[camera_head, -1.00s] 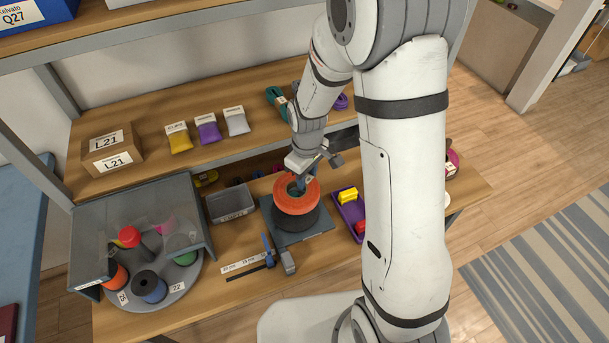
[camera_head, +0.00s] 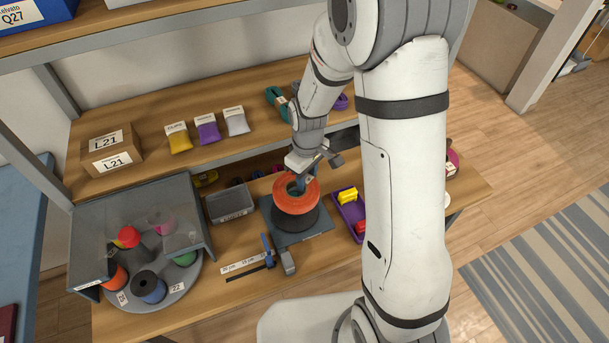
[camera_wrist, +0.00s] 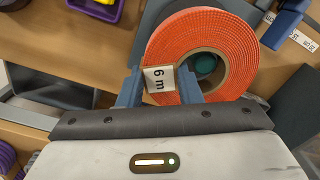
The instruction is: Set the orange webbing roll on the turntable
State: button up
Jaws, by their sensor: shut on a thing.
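The orange webbing roll (camera_head: 297,205) is a flat ring directly over a dark round piece (camera_head: 297,224) on a grey square plate; I cannot tell whether it rests on it. My gripper (camera_head: 302,182) is over the roll, fingers pointing down. In the wrist view my gripper (camera_wrist: 158,86) is shut on the near side wall of the orange webbing roll (camera_wrist: 218,40), over its "6 m" label. A grey turntable (camera_head: 180,297) at the left carries several spools, partly under a grey see-through hood.
A grey bin (camera_head: 230,203) stands left of the roll. A purple tray (camera_head: 352,226) with yellow and red pieces is at its right. A ruler strip (camera_head: 243,264) and a blue-grey clamp-like tool (camera_head: 287,262) lie in front. The hood (camera_head: 140,205) stands over the turntable's back.

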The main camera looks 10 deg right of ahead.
jog(key=shift+f+b, duration=2.35)
jog(key=shift+f, duration=0.45)
dwell(0.5)
jog(key=o, duration=1.1)
jog(key=shift+f, duration=0.1)
jog(key=shift+c, duration=0.2)
jog(key=shift+w+r+p, duration=0.1)
jog(key=shift+r+p, duration=1.15)
jog(key=shift+r, duration=0.5)
jog(key=shift+o, duration=0.6)
jog(key=shift+r+p, duration=0.9)
jog(key=shift+r, duration=0.5)
